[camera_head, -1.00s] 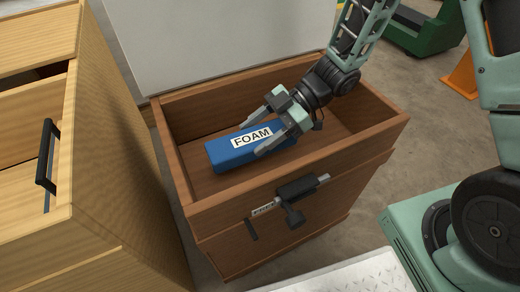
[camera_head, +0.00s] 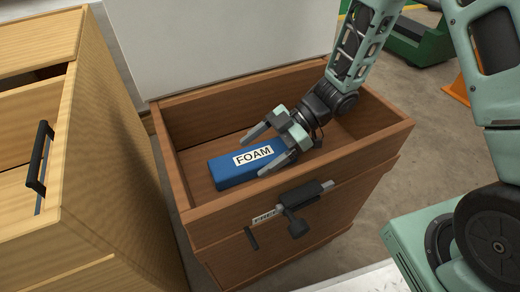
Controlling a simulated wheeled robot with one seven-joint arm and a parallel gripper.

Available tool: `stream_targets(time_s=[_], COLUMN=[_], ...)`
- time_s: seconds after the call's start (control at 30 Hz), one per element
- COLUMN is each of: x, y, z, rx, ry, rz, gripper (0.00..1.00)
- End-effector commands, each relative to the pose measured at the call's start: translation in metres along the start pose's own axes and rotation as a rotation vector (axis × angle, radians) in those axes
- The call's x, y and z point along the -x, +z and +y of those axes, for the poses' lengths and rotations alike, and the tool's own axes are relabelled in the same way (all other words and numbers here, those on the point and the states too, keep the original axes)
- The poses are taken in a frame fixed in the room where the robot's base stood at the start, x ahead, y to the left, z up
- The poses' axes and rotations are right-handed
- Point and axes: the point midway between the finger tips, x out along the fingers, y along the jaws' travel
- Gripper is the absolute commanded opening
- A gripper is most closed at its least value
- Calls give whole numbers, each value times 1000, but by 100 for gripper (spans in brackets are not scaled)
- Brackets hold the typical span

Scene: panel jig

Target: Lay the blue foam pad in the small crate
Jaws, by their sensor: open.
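The blue foam pad (camera_head: 232,171) has a white FOAM label and lies inside the brown wooden crate (camera_head: 388,137), towards its left and front part. The pad appears to rest on the crate floor. My gripper (camera_head: 257,150) is open, with one finger on the far side of the pad's right end and the other over its near side. Whether the fingers touch the pad cannot be told. The pad's right end is partly hidden by my gripper.
A dark latch (camera_head: 298,205) is on the crate's front. A light wooden cabinet (camera_head: 115,150) with a dark handle (camera_head: 40,157) and an open drawer stands close on the left. A pale panel (camera_head: 220,45) rises behind the crate. The right part of the crate floor is bare.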

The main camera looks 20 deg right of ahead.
Motion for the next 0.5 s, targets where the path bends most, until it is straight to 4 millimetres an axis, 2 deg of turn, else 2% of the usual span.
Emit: stream_targets(time_s=[0.13,0.23,0.5], x=[2,14,71], y=[-3,-5,-7], z=[0,0,0], rx=[1,-1,-2], ry=[0,2,3], rz=[0,0,0], gripper=[82,82,82])
